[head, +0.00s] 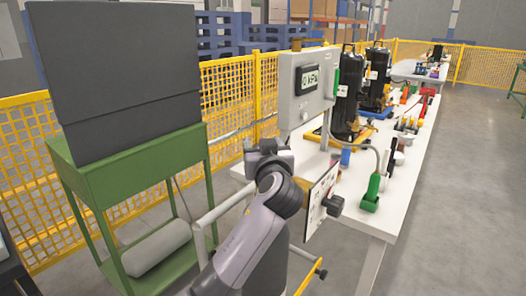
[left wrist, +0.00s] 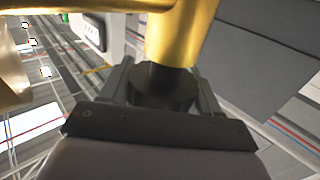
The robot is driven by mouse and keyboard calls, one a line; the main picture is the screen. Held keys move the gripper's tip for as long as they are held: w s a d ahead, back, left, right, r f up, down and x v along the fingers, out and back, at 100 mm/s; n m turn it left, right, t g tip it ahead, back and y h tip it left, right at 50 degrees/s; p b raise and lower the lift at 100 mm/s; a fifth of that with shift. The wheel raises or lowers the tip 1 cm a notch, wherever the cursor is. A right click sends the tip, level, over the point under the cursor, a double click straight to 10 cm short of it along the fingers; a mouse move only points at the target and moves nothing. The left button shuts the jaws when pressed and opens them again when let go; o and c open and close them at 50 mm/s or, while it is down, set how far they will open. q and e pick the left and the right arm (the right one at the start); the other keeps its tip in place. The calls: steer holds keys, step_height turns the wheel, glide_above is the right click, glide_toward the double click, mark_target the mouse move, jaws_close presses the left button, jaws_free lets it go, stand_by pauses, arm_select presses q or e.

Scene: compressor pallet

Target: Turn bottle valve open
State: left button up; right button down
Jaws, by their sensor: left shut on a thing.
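In the left wrist view my left gripper (left wrist: 163,84) has a finger on each side of a black knob (left wrist: 163,92) and is shut on it. The knob sits at the end of a gold-coloured cylindrical body (left wrist: 178,35), with a gold pipe (left wrist: 75,5) running off to the left. Whether the knob is turned cannot be told. In the head view my left arm stands in the lower middle, and its fingers and the held knob cannot be made out. My right gripper is not in view.
A green cart (head: 130,170) with a dark grey box (head: 115,75) stands left; a grey cylinder (head: 157,247) lies low on it. A grey gauge box (head: 308,85) stands behind my arm. The white table (head: 400,185) holds pumps and tools. Floor is clear at right.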

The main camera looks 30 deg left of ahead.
arm_select(q)
steer(key=shift+a+r, duration=0.1)
steer(key=shift+r, duration=0.1)
steer(key=o, duration=1)
steer(key=shift+c, duration=0.2)
steer(key=shift+f, duration=0.1)
steer(key=shift+s+d, duration=0.4)
steer(key=shift+d, duration=0.05)
steer(key=shift+b+v, duration=0.6)
steer(key=shift+v, duration=2.35)
